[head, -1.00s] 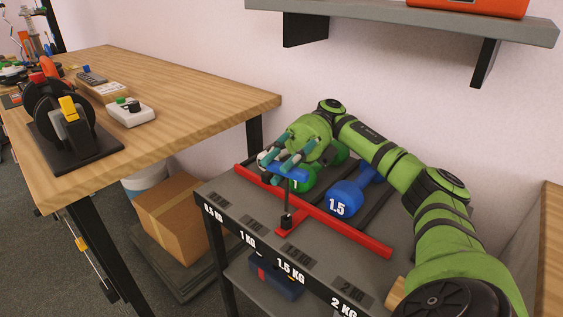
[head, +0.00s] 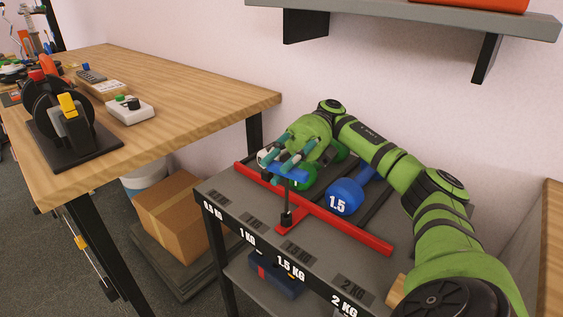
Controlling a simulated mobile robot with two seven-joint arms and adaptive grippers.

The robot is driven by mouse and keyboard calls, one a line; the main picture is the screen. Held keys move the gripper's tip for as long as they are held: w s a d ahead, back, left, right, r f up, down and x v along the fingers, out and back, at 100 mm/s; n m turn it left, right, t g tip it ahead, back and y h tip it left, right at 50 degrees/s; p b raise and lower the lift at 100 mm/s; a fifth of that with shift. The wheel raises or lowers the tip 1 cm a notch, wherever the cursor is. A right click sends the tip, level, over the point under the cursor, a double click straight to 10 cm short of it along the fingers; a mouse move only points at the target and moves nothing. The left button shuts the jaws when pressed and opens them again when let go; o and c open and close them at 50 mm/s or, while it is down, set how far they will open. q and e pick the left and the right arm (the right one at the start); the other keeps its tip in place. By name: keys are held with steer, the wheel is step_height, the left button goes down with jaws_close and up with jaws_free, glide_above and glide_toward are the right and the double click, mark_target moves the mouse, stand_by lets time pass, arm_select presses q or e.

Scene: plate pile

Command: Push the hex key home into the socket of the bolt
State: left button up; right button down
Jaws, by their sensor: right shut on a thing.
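The hex key has a blue handle (head: 288,174) and a thin dark shaft (head: 288,197). The shaft stands about upright over the black bolt (head: 286,220), which sits on the short arm of a red T-shaped frame (head: 345,233). The shaft's lower end meets the top of the bolt; how deep it sits in the socket is too small to tell. My right gripper (head: 282,167) is shut on the blue handle from above, its teal-tipped fingers partly covering it. My left gripper is not in view.
A blue 1.5 dumbbell (head: 345,197) and a green dumbbell (head: 308,178) rest on the grey rack (head: 240,207) behind the bolt. A wooden workbench (head: 170,88) stands at left, with a cardboard box (head: 172,212) below. A wall shelf (head: 400,22) hangs above my right arm.

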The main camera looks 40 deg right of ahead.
step_height(320, 180, down, 3)
steer(key=shift+f+b, duration=0.15)
steer(key=shift+b, duration=1)
steer(key=shift+f, duration=0.1)
steer(key=c, duration=0.9)
jaws_free()
steer(key=shift+s+f, duration=0.1)
